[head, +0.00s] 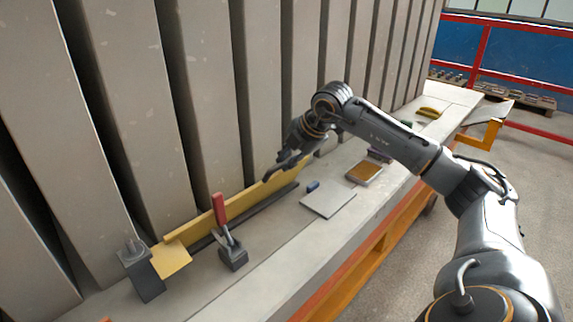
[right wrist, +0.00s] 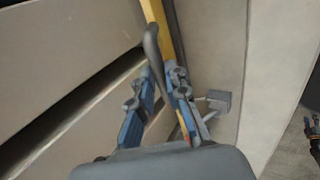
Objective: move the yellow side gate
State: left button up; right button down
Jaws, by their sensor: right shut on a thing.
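The yellow side gate (head: 240,199) is a long, thin upright strip at the foot of the grey panels, along the back of the bench. Its yellow strip also shows at the top of the right wrist view (right wrist: 158,22). My right gripper (head: 284,168) is at the gate's far end. In the right wrist view the blue fingers of this gripper (right wrist: 162,76) are closed around a dark curved handle (right wrist: 152,45) beside the yellow strip. The exact contact is partly hidden. My left gripper is not in view.
A red-handled toggle clamp (head: 219,213) on a grey block stands in front of the gate. A grey bracket (head: 143,272) and yellow plate (head: 171,260) are at the near end. A flat grey plate (head: 328,203) and brown block (head: 364,172) lie on the bench.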

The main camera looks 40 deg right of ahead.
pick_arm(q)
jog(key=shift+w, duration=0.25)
pick_arm(e)
jog(key=shift+s+f, duration=0.15)
jog(key=shift+f, duration=0.1)
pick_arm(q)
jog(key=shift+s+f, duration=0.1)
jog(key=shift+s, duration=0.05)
pick_arm(e)
jog(key=shift+f, duration=0.1)
jog(key=c, duration=1.7)
grip_release()
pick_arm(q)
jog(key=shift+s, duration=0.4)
pick_arm(e)
jog(key=shift+o, duration=0.4)
jog(key=shift+s, duration=0.2)
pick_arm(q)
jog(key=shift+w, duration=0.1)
pick_arm(e)
jog(key=v, duration=1.2)
jog(key=shift+r, duration=0.25)
